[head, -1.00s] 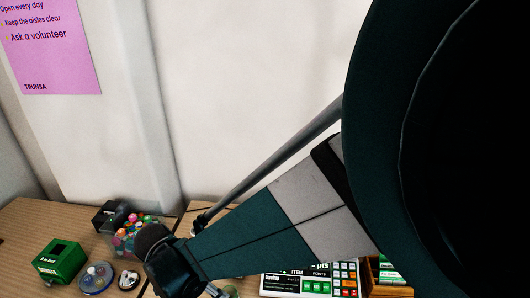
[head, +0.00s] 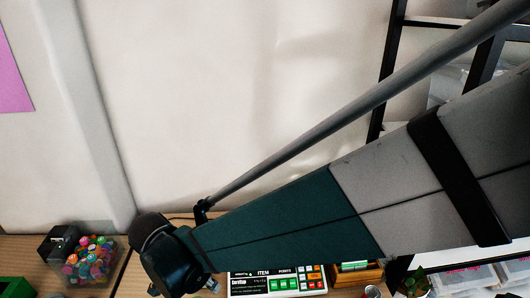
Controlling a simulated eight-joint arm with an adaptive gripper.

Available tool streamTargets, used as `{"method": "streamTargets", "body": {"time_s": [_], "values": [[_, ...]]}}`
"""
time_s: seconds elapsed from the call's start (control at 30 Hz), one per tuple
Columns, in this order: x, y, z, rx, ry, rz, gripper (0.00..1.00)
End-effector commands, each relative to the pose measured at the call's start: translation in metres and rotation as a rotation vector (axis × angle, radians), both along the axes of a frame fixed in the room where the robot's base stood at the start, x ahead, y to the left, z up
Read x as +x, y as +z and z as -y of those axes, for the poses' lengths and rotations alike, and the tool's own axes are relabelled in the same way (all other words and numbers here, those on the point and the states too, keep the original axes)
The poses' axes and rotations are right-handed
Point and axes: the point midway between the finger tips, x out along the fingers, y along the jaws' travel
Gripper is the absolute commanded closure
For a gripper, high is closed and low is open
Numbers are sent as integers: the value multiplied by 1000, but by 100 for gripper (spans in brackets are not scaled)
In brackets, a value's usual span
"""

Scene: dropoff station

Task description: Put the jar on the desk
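I cannot make out a jar for certain in the head view. The wooden desk (head: 22,247) shows along the bottom left. My arm crosses the view from the upper right and ends in a dark joint above the desk's front part. The fingers of my gripper do not show, so I cannot see whether it holds anything. A small silvery piece shows just below the dark joint, too small to identify.
A clear bin of colourful round pieces (head: 92,262) stands on the desk beside a black box (head: 60,242). A green box (head: 14,287) is cut off at bottom left. A keypad register (head: 280,282) stands right of my arm's end. Dark-framed shelving (head: 392,62) is at right.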

Motion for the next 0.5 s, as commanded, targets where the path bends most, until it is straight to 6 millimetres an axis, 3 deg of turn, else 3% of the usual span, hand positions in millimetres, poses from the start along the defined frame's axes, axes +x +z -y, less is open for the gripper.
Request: {"method": "streamTargets", "body": {"time_s": [0.03, 0.5], "values": [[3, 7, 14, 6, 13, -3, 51], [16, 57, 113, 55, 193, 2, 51]]}}
